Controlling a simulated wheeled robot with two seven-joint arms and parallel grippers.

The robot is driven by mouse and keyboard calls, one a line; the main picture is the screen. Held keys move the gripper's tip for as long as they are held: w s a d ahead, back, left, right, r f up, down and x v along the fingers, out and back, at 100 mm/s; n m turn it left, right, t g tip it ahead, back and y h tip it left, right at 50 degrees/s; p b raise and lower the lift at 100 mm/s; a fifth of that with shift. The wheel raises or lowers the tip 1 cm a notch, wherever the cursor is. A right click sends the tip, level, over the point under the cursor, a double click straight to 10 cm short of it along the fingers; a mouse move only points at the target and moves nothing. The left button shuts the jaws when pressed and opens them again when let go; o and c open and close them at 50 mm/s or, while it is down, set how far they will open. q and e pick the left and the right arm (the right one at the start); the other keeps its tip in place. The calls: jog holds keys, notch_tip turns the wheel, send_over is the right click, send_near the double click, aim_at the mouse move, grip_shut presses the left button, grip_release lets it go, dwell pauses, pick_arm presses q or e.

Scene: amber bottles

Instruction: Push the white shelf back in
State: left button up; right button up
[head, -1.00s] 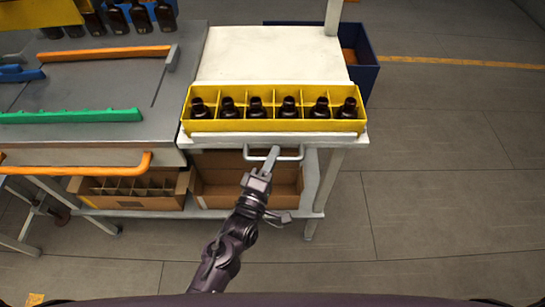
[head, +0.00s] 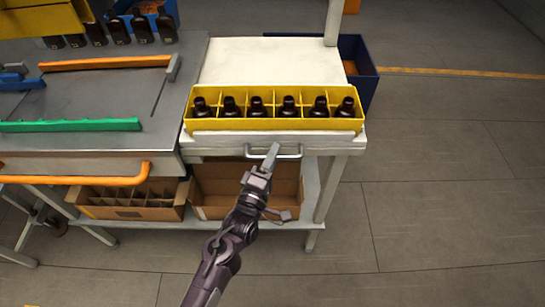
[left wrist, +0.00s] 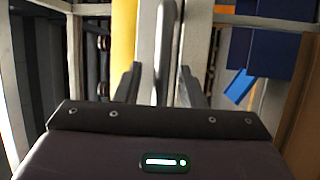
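The white shelf (head: 225,143) sticks out at the front of the white-topped table and carries a yellow crate (head: 275,125). Several dark amber bottles (head: 290,108) stand upright in the crate's compartments. The grey bar handle (head: 291,156) is on the shelf's front. My left gripper (head: 271,158) is at the handle's middle. In the left wrist view, its fingers (left wrist: 160,86) are apart, with the pale handle bar (left wrist: 164,45) between them and gaps visible on both sides. Whether a finger or the palm touches the bar is hard to tell. My right gripper is not in view.
A grey workbench (head: 90,95) with orange and green rails adjoins on the left. Cardboard boxes (head: 130,208) sit on the lower shelf. A blue bin (head: 358,75) stands behind the table on the right. The floor (head: 440,210) at the right is clear.

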pick_arm(q)
jog(key=shift+f, duration=0.1)
jog(key=b+v, duration=0.2)
jog(key=v, duration=0.5)
jog(key=shift+s+a, duration=0.15)
jog(key=shift+s, duration=0.25)
